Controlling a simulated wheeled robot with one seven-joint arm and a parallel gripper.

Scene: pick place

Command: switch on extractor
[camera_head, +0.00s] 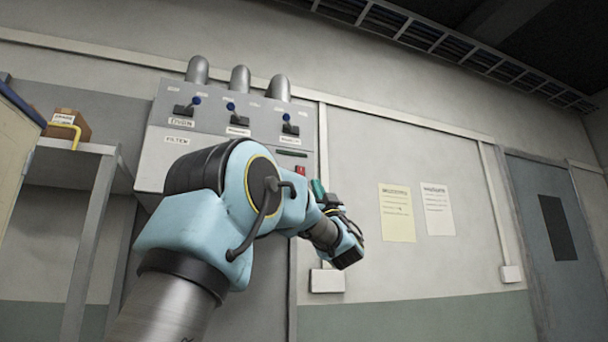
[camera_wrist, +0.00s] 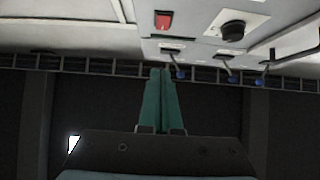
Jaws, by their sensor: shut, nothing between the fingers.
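A grey control panel (camera_head: 160,165) on the wall carries three levers with blue knobs: left (camera_head: 196,101), middle (camera_head: 231,106) and right (camera_head: 286,117). Each has a label below; the left one seems to read "OVEN", and the others are too small to read. A red switch (camera_head: 300,170) sits at the panel's lower right; it also shows in the wrist view (camera_wrist: 163,21), near a black knob (camera_wrist: 233,30). My gripper (camera_head: 318,188) is just right of the panel's lower right edge. Its green fingers (camera_wrist: 161,72) are together and empty, apart from the levers.
Three metal pipes (camera_head: 240,78) rise from the panel top. A shelf (camera_head: 75,147) with a cardboard box (camera_head: 68,124) stands left. Two notices (camera_head: 397,213) hang on the wall to the right, beside a grey door (camera_head: 540,200).

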